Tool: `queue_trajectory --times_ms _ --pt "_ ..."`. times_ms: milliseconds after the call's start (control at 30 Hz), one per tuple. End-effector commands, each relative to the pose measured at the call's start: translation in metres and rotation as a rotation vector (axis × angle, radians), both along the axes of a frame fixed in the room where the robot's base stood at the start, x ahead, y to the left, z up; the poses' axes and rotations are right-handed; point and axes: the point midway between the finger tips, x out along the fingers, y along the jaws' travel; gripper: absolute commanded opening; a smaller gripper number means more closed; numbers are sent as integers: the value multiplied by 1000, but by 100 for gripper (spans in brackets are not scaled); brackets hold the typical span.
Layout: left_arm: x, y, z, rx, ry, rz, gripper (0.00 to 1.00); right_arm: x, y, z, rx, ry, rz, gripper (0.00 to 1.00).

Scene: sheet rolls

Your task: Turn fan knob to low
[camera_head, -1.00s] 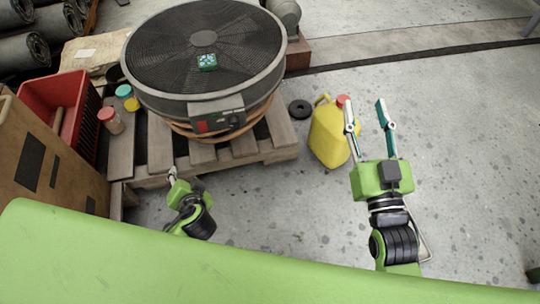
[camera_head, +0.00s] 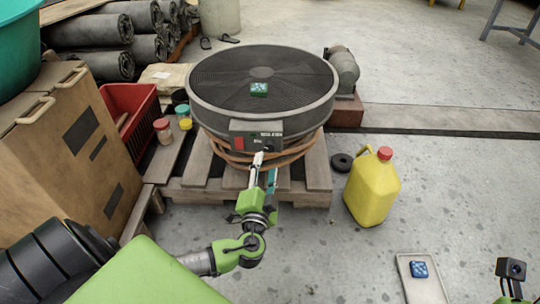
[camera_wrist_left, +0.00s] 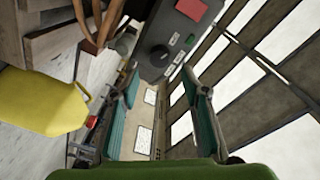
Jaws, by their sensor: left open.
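The large round drum fan (camera_head: 262,85) lies face up on a wooden pallet, with a dark control box (camera_head: 243,128) on its front side. The box carries a red switch (camera_head: 238,143) and a black fan knob (camera_head: 268,147). In the left wrist view the knob (camera_wrist_left: 159,53) shows with small labels beside it; its setting is unreadable. My left gripper (camera_head: 264,168) is open just below and in front of the box. In the left wrist view its teal fingers (camera_wrist_left: 161,80) stand apart with the knob ahead between them. My right gripper is only partly visible at the bottom right corner.
A yellow jug (camera_head: 372,190) and a black ring (camera_head: 341,162) are on the floor right of the pallet (camera_head: 310,185). A red crate (camera_head: 130,115), small jars and a wooden cabinet (camera_head: 80,150) stand left. A tray (camera_head: 422,285) lies at lower right.

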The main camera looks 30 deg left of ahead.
Motion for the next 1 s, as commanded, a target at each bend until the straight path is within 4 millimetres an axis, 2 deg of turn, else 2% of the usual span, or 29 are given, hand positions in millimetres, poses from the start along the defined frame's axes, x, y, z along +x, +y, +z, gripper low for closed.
queue_trajectory --times_ms 100,300,500,767,800,933,1000 --pt "24 12 -2 3 -3 1 42 0 0 1 -1 -24 -2 40" --pt "52 26 -2 2 0 1 42 1 1 5 -3 -51 -4 40" --pt "63 31 -1 0 2 1 42 2 2 8 -6 -60 -4 40" --pt "64 32 -1 0 2 1 42 2 2 9 -6 -60 -4 40" --pt "64 32 -1 0 2 1 37 2 2 8 -6 -60 -4 40" --pt "64 32 -1 0 3 1 3 2 2 8 -6 -60 -4 40" --pt "64 32 -1 0 3 1 3 2 2 8 -6 -60 -4 40"
